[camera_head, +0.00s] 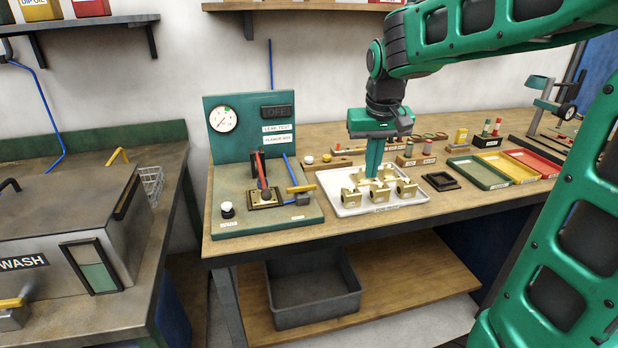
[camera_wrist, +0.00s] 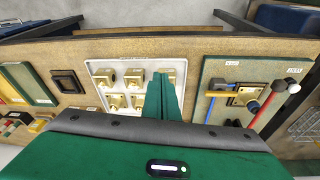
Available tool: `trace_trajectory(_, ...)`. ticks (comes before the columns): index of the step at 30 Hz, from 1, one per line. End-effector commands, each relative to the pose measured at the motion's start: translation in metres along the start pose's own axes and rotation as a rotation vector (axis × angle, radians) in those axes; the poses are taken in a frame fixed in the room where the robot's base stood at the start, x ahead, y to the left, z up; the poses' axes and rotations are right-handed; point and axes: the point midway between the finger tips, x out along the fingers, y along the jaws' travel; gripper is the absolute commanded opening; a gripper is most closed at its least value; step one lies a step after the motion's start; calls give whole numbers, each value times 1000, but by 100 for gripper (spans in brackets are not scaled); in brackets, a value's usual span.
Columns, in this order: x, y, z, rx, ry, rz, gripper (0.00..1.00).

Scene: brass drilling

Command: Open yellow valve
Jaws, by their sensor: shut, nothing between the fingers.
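A yellow valve handle (camera_head: 301,188) sits on a grey valve body at the right front of the green leak test station (camera_head: 232,228), beside a blue tube. Another yellow handle (camera_head: 12,303) shows on the front of the wash unit at lower left. My gripper (camera_head: 374,176) points down over the white tray (camera_head: 345,206) of brass fittings, to the right of the leak test station. Its fingers are together and empty. In the wrist view the closed fingers (camera_wrist: 165,82) cover part of the tray's fittings.
Brass fittings (camera_head: 355,198) fill the tray. The leak test station has a gauge (camera_head: 223,119), a dark "OFF" display and a red upright handle (camera_head: 261,168). Green, red and yellow trays lie to the right. A grey bin (camera_head: 312,290) stands on the lower shelf.

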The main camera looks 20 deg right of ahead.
Motion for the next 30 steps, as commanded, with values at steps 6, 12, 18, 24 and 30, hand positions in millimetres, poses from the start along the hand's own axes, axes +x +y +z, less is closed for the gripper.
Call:
trace_trajectory(6, 1, -82, -69, -109, 71, -49, 0)
trace_trajectory(12, 0, -127, -97, -155, 106, -81, 0)
trace_trajectory(18, 0, -137, -103, -165, 114, -89, 0)
trace_trajectory(24, 0, -136, -102, -164, 114, -89, 0)
trace_trajectory(30, 8, -137, -103, -164, 111, -88, 0)
